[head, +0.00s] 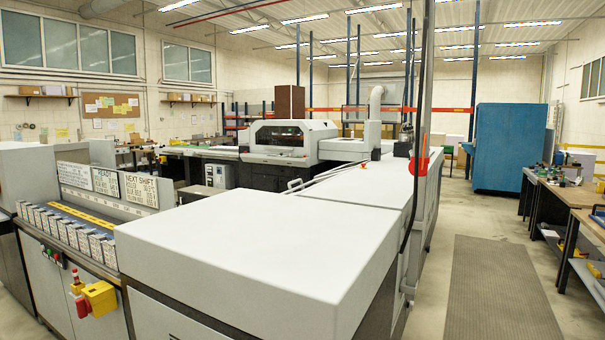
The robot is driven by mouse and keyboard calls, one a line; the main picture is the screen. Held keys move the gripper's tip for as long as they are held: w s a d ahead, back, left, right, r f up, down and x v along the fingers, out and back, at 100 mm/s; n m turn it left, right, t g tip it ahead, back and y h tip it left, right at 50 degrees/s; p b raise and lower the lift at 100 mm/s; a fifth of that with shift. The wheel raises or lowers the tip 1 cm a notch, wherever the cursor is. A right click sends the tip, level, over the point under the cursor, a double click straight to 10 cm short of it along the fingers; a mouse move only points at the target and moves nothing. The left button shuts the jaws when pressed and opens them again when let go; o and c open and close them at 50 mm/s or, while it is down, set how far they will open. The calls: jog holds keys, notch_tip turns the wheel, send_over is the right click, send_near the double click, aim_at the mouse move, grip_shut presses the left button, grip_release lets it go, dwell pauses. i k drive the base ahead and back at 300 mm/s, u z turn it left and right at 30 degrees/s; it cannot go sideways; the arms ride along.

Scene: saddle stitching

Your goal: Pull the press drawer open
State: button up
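I cannot make out a press drawer in the head view. A large white-topped machine housing (255,245) fills the front middle, and its lower faces are mostly cut off or turned away. A white and dark machine (292,141) with a window stands farther back, its lower front partly hidden by the nearer housings. My gripper is not in view.
A feeder row with several stacks (70,238) and a yellow box (100,297) is at the left. A grey mat (502,290) lies on the open aisle floor at the right. Workbenches (580,196) line the right side; a blue cabinet (508,147) stands behind.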

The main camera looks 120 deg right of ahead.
aim_at(260, 168)
jog(key=z, duration=2.15)
jog(key=i, duration=3.2)
